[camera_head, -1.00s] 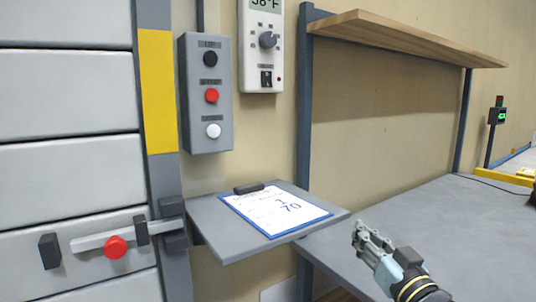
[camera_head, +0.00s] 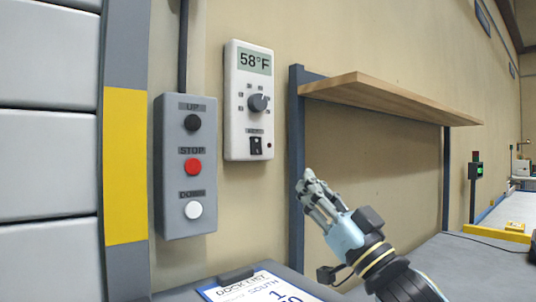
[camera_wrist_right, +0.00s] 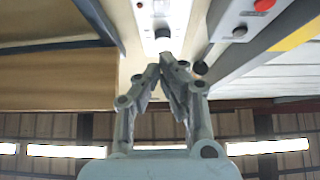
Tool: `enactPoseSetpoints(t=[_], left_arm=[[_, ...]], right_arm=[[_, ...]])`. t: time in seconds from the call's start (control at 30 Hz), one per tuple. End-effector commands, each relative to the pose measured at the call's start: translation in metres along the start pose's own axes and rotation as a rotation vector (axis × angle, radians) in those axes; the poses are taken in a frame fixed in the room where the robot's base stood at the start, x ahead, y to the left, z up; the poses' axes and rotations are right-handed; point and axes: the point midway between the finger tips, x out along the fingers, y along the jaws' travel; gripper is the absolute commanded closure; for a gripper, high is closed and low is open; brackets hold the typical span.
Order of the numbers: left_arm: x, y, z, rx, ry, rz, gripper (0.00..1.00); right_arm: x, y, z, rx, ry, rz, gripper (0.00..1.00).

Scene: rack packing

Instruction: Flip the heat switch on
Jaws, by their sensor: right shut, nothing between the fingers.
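The heat switch (camera_head: 256,146) is a small black rocker in the lower part of the white wall thermostat (camera_head: 234,130), which reads 58°F and has a dark round dial (camera_head: 258,103). A small dark red lamp sits right of the switch. My right gripper (camera_head: 307,180) is shut and empty, to the right of and below the thermostat, apart from it in the picture. Contact cannot be told. My left gripper is out of view.
A grey control box (camera_head: 173,170) with black, red and white buttons hangs left of the thermostat. A grey post (camera_head: 297,200) and wooden shelf (camera_head: 390,98) are right of it. A clipboard (camera_head: 262,290) lies below. A grey tabletop (camera_head: 470,262) extends right.

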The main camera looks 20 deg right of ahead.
Motion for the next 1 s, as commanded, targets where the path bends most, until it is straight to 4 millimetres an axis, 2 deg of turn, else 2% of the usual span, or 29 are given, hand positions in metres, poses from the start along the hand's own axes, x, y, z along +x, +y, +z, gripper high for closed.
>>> enactPoseSetpoints(t=[0.17, 0.4, 0.57, 0.77, 1.0], left_arm=[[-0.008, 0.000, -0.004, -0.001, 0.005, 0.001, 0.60], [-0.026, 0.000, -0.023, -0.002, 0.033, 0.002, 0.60], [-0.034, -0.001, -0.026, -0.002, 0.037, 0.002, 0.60], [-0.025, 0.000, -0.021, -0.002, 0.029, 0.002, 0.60], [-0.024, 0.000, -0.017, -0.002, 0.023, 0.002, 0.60]], right_arm=[[0.018, 0.000, -0.002, 0.000, 0.003, 0.001, 1.00], [0.069, 0.000, -0.004, 0.002, 0.004, 0.002, 1.00], [0.102, 0.000, -0.003, 0.001, 0.003, 0.001, 1.00], [0.119, 0.000, 0.021, 0.002, -0.001, 0.002, 1.00], [0.127, 0.000, 0.029, 0.001, 0.000, 0.001, 1.00]])
